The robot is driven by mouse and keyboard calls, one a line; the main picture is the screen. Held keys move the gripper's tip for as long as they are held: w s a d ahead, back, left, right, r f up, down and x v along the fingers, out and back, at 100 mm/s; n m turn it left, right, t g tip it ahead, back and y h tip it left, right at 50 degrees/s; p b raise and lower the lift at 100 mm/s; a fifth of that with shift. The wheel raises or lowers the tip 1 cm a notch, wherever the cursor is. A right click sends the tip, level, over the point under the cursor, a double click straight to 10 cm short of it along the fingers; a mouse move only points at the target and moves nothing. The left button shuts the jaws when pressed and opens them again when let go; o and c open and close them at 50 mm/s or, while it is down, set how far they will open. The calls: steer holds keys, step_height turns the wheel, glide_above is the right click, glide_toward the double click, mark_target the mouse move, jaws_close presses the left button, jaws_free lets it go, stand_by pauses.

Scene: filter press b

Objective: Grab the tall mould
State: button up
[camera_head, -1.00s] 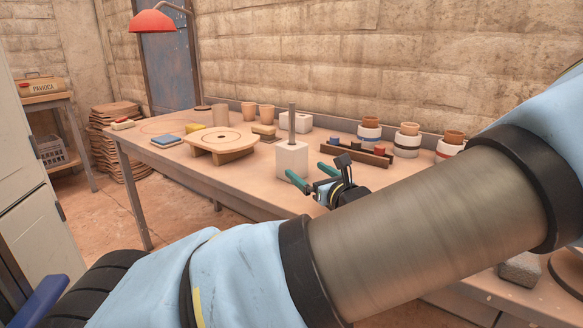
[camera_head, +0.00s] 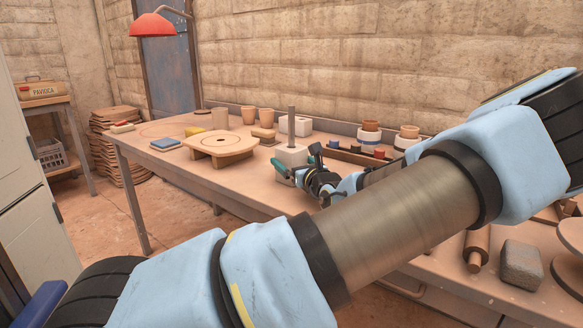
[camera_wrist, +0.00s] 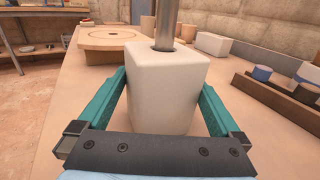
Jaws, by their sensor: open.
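The tall mould is a white block (camera_head: 291,157) on the workbench, with a grey metal rod standing up out of its top. In the wrist view the white block (camera_wrist: 165,95) fills the middle, upright. My gripper (camera_head: 298,164) is open, its teal fingers reaching along the left and right sides of the block. In the wrist view my gripper (camera_wrist: 163,88) has the block between its fingers, very close to both. Whether they touch it I cannot tell. The block's lower front is hidden behind the gripper's dark bar.
A round wooden wheel stand (camera_head: 220,146) is left of the mould. A lower white block (camera_head: 295,125) and clay cups (camera_head: 249,116) stand behind. A brown rack (camera_head: 355,157) and banded jars (camera_head: 369,139) are to the right. A grey block (camera_head: 521,265) lies nearer.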

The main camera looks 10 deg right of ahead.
steer(key=shift+c, duration=0.4)
jaws_close()
stand_by(0.4)
